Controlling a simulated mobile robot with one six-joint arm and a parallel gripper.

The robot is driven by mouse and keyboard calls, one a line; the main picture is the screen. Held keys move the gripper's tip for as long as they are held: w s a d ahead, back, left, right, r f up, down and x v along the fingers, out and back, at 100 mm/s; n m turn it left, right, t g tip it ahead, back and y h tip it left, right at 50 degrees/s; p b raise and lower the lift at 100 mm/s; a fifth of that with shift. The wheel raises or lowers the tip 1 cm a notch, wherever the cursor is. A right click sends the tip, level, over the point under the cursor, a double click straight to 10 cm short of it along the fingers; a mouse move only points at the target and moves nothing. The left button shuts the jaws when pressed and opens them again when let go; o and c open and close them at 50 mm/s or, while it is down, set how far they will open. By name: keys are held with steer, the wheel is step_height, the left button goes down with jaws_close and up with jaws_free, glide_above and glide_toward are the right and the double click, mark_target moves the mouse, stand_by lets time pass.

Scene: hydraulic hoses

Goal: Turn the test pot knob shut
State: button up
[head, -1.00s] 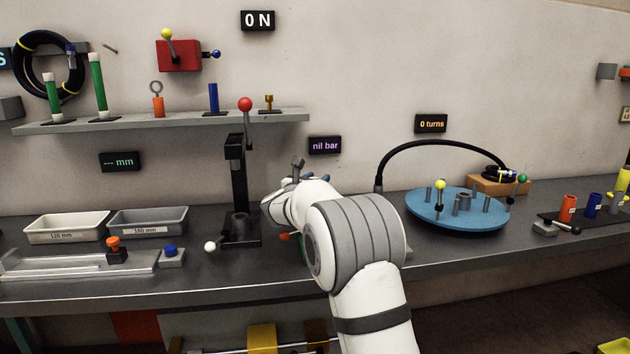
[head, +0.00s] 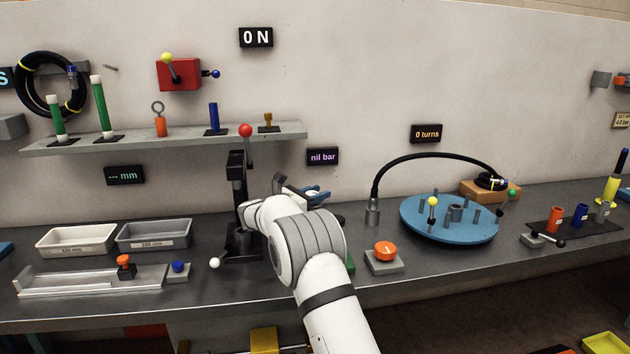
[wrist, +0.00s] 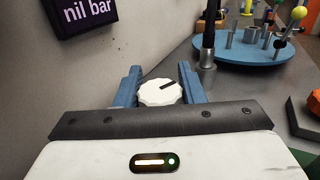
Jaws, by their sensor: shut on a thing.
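The test pot knob (wrist: 152,95) is a white, fluted round knob with a black pointer line on its top. In the wrist view it sits between the two blue fingers of my gripper (wrist: 160,84), which are shut on its sides. The pointer slants up to the right. In the head view my gripper (head: 317,193) is near the wall, just right of the black stand, and the knob cannot be made out there. The pot's body is hidden below the knob and my gripper. The purple-lettered display (head: 323,156) reads "nil bar".
An orange button (head: 386,251) on a grey base stands right of my arm. The blue turntable (head: 449,232) with pegs and a black hose (head: 437,156) is farther right. The black stand (head: 236,190) with a red-knobbed lever is close on the left. A shelf (head: 200,139) hangs above.

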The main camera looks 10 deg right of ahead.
steer(key=shift+s+m+g+h+p, duration=0.1)
steer(key=shift+m+g+h+p, duration=0.5)
steer(key=shift+m+g+p, duration=0.5)
steer(key=shift+d+g, duration=0.1)
steer(key=shift+g, duration=0.2)
steer(key=o, duration=1)
steer(key=shift+v, duration=3.8)
steer(key=shift+f, duration=0.1)
